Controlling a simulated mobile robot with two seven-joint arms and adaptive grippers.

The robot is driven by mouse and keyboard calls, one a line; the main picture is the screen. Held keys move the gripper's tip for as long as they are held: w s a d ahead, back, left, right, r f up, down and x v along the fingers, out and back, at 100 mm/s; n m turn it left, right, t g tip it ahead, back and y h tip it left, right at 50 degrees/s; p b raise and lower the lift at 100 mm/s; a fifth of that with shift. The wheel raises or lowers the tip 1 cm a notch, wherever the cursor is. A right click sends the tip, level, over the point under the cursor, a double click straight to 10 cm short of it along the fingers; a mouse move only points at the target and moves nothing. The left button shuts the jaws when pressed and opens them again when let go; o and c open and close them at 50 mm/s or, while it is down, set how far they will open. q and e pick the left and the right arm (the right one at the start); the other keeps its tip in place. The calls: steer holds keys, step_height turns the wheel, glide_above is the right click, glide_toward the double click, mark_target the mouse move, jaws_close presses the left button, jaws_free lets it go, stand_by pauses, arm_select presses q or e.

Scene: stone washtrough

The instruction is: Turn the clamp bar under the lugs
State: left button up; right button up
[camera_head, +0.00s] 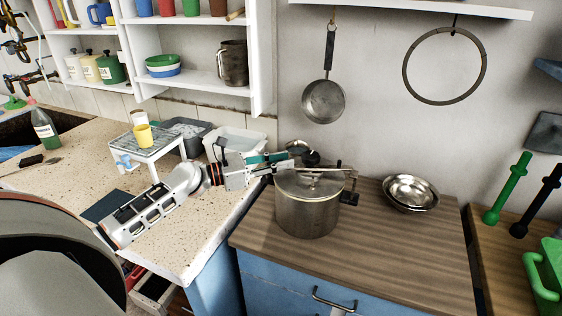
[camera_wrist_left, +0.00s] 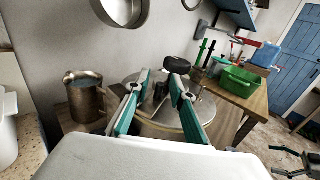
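A steel pot (camera_head: 306,212) with a flat lid stands on the wooden worktop. A metal bar (camera_head: 330,171) lies across the top of the lid, with a dark end at the right. My left gripper (camera_head: 283,160) reaches in from the left at lid height. In the left wrist view its two teal fingers (camera_wrist_left: 160,82) are apart over the lid (camera_wrist_left: 196,112). A black knob (camera_wrist_left: 178,65) shows at the fingertips, with dark metal between the fingers. I cannot tell whether they touch it. The lugs are not clear.
Steel bowls (camera_head: 410,191) stand right of the pot with clear wood between. A pan (camera_head: 324,102) hangs on the wall above. A brown jug (camera_wrist_left: 86,98) stands beside the pot in the wrist view. A small white stand (camera_head: 147,151) and tubs are on the left counter.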

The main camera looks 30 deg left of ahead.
stand_by(0.3)
arm_select(q)
steer(key=v, duration=1.2)
